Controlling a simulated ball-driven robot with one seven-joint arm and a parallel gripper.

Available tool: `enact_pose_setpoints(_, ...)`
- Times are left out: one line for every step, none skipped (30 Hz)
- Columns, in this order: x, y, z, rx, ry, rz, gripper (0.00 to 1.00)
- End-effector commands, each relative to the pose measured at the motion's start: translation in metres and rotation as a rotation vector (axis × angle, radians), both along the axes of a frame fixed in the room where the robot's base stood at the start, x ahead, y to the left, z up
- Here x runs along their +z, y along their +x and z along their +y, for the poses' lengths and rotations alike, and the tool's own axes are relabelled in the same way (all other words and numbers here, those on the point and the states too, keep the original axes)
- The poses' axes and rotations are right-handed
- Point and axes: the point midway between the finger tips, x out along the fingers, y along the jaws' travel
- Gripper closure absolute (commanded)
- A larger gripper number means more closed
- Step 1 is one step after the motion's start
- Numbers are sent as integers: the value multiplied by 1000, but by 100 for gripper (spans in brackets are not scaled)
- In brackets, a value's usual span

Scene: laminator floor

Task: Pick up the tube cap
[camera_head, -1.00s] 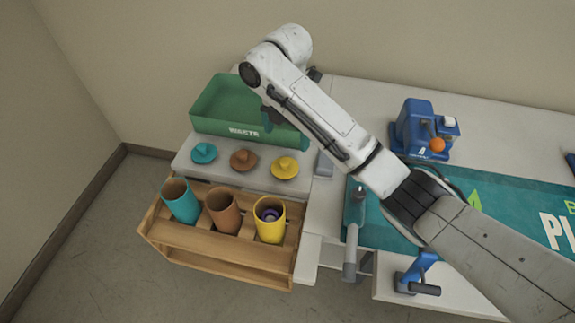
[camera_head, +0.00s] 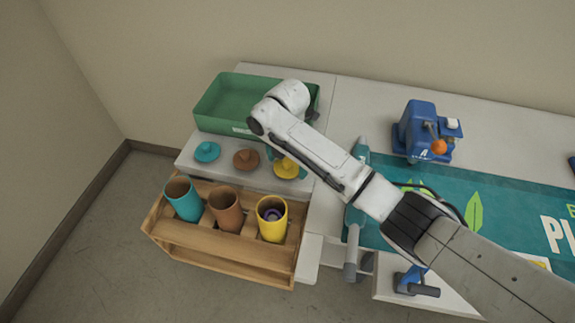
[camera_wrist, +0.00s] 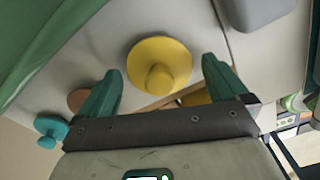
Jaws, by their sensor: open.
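Three tube caps with knobs lie in a row on the pale shelf: a teal cap (camera_head: 207,152), a brown cap (camera_head: 246,159) and a yellow cap (camera_head: 286,167). In the wrist view the yellow cap (camera_wrist: 160,67) lies ahead of my gripper (camera_wrist: 160,85), roughly centred between the fingers. The fingers are teal, open and empty, and do not appear to touch it. The teal cap (camera_wrist: 50,131) and part of the brown cap (camera_wrist: 78,100) show at the left there. In the head view my arm hides most of the gripper, close to the yellow cap.
A green waste bin (camera_head: 222,103) stands behind the caps. A wooden rack (camera_head: 217,261) in front holds a teal tube (camera_head: 183,200), a brown tube (camera_head: 226,212) and a yellow tube (camera_head: 271,220) with something purple inside. A blue device (camera_head: 425,135) stands at the right.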

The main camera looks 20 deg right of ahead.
Motion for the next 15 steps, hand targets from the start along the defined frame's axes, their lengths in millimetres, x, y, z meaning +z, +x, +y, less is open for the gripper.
enact_pose_setpoints(-1, 0, 0, 0, 0, 0, 0)
enact_pose_setpoints(-2, 0, 0, 0, 0, 0, 0)
enact_pose_setpoints(-2, 0, 0, 0, 0, 0, 0)
enact_pose_setpoints(-2, 0, 0, 0, 0, 0, 0)
enact_pose_setpoints(-2, 0, 0, 0, 0, 0, 0)
enact_pose_setpoints(-2, 0, 0, 0, 0, 0, 0)
enact_pose_setpoints(-2, 0, 0, 0, 0, 0, 0)
enact_pose_setpoints(-2, 0, 0, 0, 0, 0, 3)
enact_pose_setpoints(-2, 0, 0, 0, 1, -1, 7)
enact_pose_setpoints(-1, 0, 0, 0, 0, 0, 10)
enact_pose_setpoints(-1, 0, 0, 0, 1, -1, 12)
enact_pose_setpoints(-1, 0, 0, 0, 1, -1, 16)
enact_pose_setpoints(-1, 0, 0, 0, 1, -1, 19)
enact_pose_setpoints(-1, 0, 0, 0, 1, -1, 22)
enact_pose_setpoints(-1, 0, 0, 0, 1, -1, 26)
